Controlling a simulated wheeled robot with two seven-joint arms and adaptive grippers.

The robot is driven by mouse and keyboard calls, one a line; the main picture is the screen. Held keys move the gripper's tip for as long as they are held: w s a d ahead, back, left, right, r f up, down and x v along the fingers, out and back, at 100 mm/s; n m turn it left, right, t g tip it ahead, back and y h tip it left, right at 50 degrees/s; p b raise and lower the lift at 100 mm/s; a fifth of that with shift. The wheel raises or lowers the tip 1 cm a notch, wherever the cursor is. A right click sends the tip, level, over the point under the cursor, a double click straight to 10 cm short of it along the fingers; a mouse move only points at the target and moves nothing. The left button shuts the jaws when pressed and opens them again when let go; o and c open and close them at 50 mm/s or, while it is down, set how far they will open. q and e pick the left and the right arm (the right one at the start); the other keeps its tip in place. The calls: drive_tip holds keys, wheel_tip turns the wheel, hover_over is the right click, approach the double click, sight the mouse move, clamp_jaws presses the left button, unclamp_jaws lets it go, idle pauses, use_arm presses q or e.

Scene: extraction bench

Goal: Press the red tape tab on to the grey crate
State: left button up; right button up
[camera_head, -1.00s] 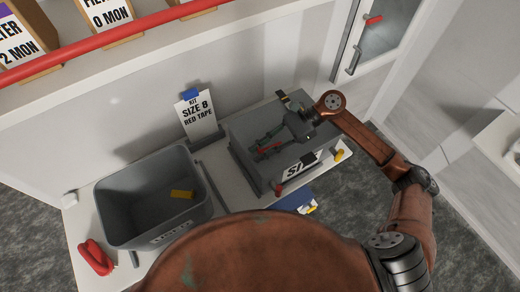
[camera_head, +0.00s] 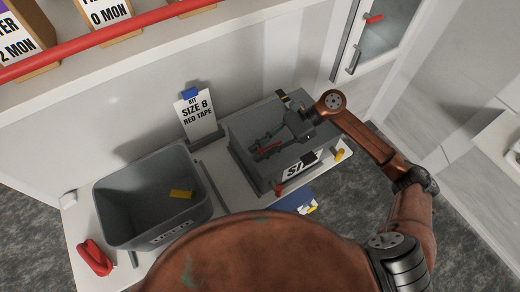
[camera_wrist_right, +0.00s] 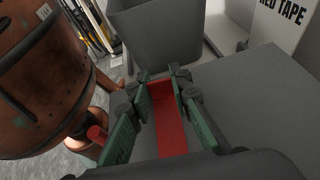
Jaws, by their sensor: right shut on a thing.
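The grey crate (camera_head: 241,139) stands on the right part of the white bench, with a partly covered "SI..." label (camera_head: 292,172) on its front. Its flat grey top (camera_wrist_right: 262,95) fills the right of the wrist view. My right gripper (camera_head: 258,146) is low over the crate top. It is shut on the red tape tab (camera_head: 269,148), a flat red strip that lies between the green fingers in the wrist view (camera_wrist_right: 168,118). Whether the tab touches the crate I cannot tell. My left gripper is out of view.
An open grey bin (camera_head: 117,207) holding a yellow piece (camera_head: 181,193) stands left of the crate. A red tape dispenser (camera_head: 95,257) lies at the bench's front left. A "SIZE 8 RED TAPE" sign (camera_head: 198,115) stands behind. A red rail (camera_head: 110,42) crosses above.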

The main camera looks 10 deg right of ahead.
drive_tip(key=shift+s+f+b, duration=0.15)
drive_tip(key=shift+f+b, duration=0.25)
idle(1.4)
drive_tip(key=o, duration=0.8)
drive_tip(key=shift+d+r, duration=0.1)
drive_tip(key=shift+w+d+r, duration=0.1)
drive_tip(key=shift+w+d, duration=0.1)
drive_tip(key=shift+d, duration=0.1)
drive_tip(key=v, duration=1.1)
drive_tip(key=shift+r, duration=0.3)
drive_tip(key=shift+c, duration=0.2)
